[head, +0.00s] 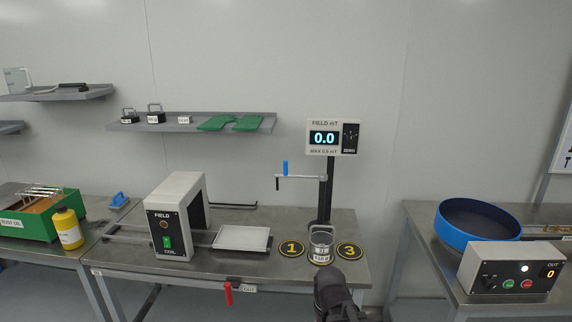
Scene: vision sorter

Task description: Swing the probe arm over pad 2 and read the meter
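The field meter (334,137) stands on a black post at the back of the middle bench. Its display reads 0.0, with small MAX text below. The probe arm (302,177) reaches left from the post at mid-height, with a blue upright handle (285,168) near its left end.
Left of the pads are a white tray (241,238) and the field coil box (176,217) on rails. A red handle (228,293) hangs at the bench's front edge. A blue bowl (478,221) and control box (511,268) stand on the right bench.

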